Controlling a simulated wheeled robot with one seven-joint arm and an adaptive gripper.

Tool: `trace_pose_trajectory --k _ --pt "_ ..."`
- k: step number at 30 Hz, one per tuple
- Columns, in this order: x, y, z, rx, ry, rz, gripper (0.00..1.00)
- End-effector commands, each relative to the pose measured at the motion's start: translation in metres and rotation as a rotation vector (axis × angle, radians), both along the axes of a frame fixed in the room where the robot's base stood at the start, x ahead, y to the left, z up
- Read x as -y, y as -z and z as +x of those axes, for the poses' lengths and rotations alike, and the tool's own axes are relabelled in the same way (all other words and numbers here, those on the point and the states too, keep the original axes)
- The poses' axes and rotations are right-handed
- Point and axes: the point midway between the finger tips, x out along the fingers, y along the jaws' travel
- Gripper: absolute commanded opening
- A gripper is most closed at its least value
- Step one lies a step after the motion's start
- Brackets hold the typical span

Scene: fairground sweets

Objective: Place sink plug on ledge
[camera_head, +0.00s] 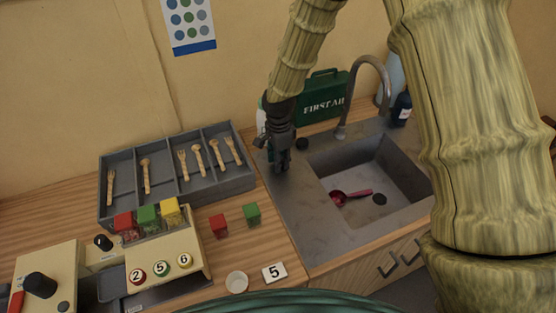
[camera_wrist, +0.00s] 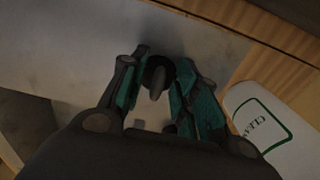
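The sink plug (camera_wrist: 157,72) shows in the wrist view as a dark round disc with a greyish knob turned toward the camera. It sits between the two fingertips of my gripper (camera_wrist: 158,67), whose fingers appear closed on its edges. In the head view my gripper (camera_head: 280,168) points down over the left ledge (camera_head: 291,205) of the grey sink, beside the basin. The plug is hard to make out there, dark against the fingers. I cannot tell whether it touches the ledge.
A dark disc (camera_head: 302,144) lies on the sink's back left. A cutlery tray (camera_head: 118,205) and coloured cubes are at left.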

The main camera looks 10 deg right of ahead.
Motion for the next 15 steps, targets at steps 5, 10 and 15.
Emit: trace_pose_trajectory --k 5,10,15 --pt "0.0 -0.017 0.001 0.003 0.001 0.0 0.31" --pt "0.0 -0.039 0.001 0.003 0.001 0.0 0.31" --pt "0.0 -0.062 0.001 0.005 0.001 0.0 0.31"
